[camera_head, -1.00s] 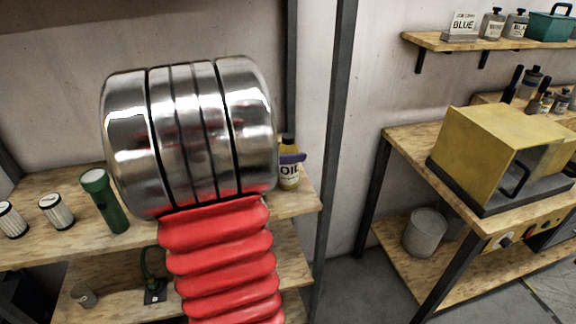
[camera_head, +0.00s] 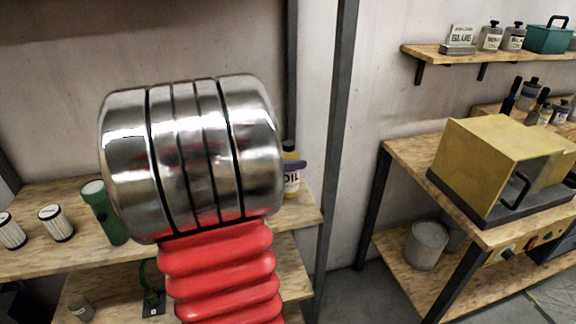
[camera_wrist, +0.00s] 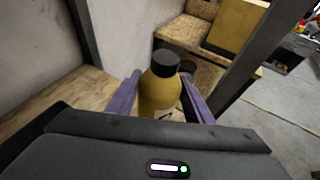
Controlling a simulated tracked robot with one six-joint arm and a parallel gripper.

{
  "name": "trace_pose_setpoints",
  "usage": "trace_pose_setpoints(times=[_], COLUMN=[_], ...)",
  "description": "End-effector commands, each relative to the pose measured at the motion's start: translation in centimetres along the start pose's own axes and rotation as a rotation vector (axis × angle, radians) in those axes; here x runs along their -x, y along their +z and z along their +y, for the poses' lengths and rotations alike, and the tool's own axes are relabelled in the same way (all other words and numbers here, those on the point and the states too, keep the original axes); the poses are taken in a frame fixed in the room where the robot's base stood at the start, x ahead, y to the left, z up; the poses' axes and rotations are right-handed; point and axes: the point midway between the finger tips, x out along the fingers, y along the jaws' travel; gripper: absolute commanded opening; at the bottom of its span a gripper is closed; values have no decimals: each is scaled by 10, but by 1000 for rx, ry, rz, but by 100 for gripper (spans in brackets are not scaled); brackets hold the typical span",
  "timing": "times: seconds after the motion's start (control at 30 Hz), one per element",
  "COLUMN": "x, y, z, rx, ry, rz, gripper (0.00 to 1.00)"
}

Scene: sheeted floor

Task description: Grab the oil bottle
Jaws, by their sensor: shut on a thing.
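The oil bottle (camera_wrist: 160,92) is yellow with a black cap and stands upright between the two purple fingers of my gripper (camera_wrist: 160,104) in the wrist view. The fingers are shut on its sides. In the head view the oil bottle (camera_head: 291,184) shows its "OIL" label at the right end of the wooden shelf, with one purple fingertip (camera_head: 296,165) across it. My metal and red arm hides much of the bottle's left side there. I cannot tell whether its base touches the shelf.
A dark metal post (camera_head: 335,130) rises just right of the bottle. A yellow machine (camera_head: 490,160) sits on the right bench.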

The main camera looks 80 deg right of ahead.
Motion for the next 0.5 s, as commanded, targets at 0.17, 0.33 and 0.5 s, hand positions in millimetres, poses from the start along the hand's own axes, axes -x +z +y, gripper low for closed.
trace_pose_setpoints(times=[0.17, 0.33, 0.5], x=[12, 23, 31], y=[30, 57, 74], z=[0, 0, 0], rx=[-6, -6, -4], ry=[2, 3, 2], rz=[-5, -4, -3], gripper=[12, 12, 12])
